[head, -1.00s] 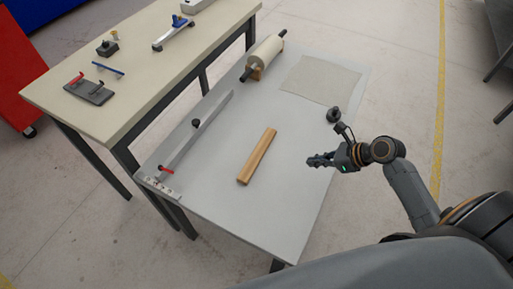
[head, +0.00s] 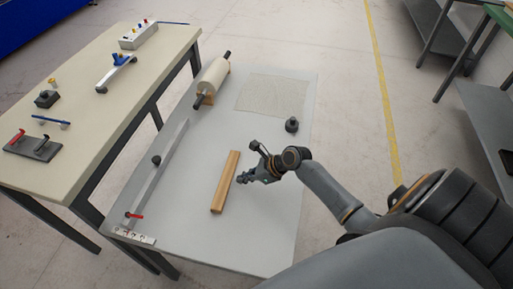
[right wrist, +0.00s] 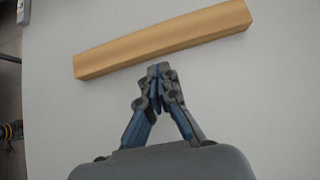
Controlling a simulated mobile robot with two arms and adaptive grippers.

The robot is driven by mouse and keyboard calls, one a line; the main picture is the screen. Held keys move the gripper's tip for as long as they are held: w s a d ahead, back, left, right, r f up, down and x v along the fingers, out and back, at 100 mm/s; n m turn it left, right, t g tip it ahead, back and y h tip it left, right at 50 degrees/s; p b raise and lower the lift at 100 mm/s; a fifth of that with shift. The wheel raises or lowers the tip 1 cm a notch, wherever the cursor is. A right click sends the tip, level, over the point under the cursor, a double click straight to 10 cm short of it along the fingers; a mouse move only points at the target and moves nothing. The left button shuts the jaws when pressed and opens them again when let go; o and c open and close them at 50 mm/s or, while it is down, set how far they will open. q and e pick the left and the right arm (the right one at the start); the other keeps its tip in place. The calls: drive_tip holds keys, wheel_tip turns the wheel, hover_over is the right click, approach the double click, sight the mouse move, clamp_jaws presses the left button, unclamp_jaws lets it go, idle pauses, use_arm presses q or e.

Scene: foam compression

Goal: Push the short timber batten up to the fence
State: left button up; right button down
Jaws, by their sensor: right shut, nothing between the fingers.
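The short timber batten (head: 226,181) lies on the grey table, to the right of the fence and apart from it. The fence (head: 160,172) is a long grey bar along the table's left side, with a dark knob and a red lever. My right gripper (head: 241,178) is just right of the batten, low over the table, its fingers shut and empty. In the right wrist view the shut fingertips (right wrist: 159,70) point at the long side of the batten (right wrist: 165,40); I cannot tell whether they touch it. My left gripper is out of view.
The grey table (head: 250,225) is bare between batten and fence. A roller (head: 213,75) lies at the back, beside a flat beige sheet (head: 272,95). A dark knob-like weight (head: 291,125) stands on the right. A beige bench (head: 90,130) adjoins on the left.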

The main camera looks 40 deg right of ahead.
drive_tip(key=shift+w+a, duration=0.5)
drive_tip(key=shift+a, duration=0.05)
